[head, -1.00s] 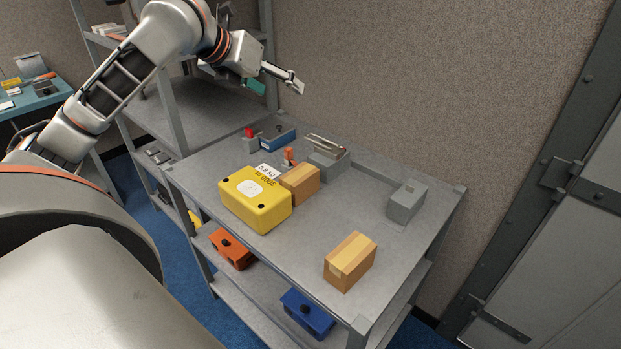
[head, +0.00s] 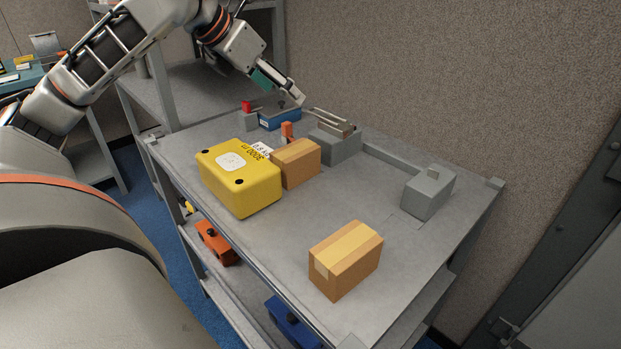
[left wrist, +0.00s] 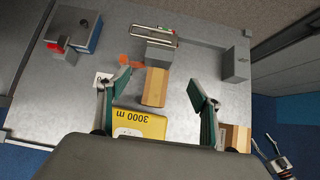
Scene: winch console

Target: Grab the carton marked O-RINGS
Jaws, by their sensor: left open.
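Two tan cardboard cartons are on the grey table; I cannot read O-RINGS on either. One carton (head: 297,164) stands against the yellow box's right side in the head view. The other carton (head: 346,260) stands alone near the front edge, with a pale label on its side. My left gripper (head: 289,97) is open and empty above the back of the table. In the left wrist view its fingers (left wrist: 161,77) are spread, with the first carton (left wrist: 155,88) seen between them, below. The front carton (left wrist: 237,138) is partly hidden by the right-hand finger. A gripper-like part (left wrist: 277,158), probably my right gripper, shows at the lower right.
A yellow box (head: 240,180) marked 3000 m stands left of the first carton. Behind are a grey block with a metal frame (head: 335,145), a blue box (head: 280,118) and an orange piece (head: 287,131). A grey block (head: 428,195) stands right. The table's middle is clear.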

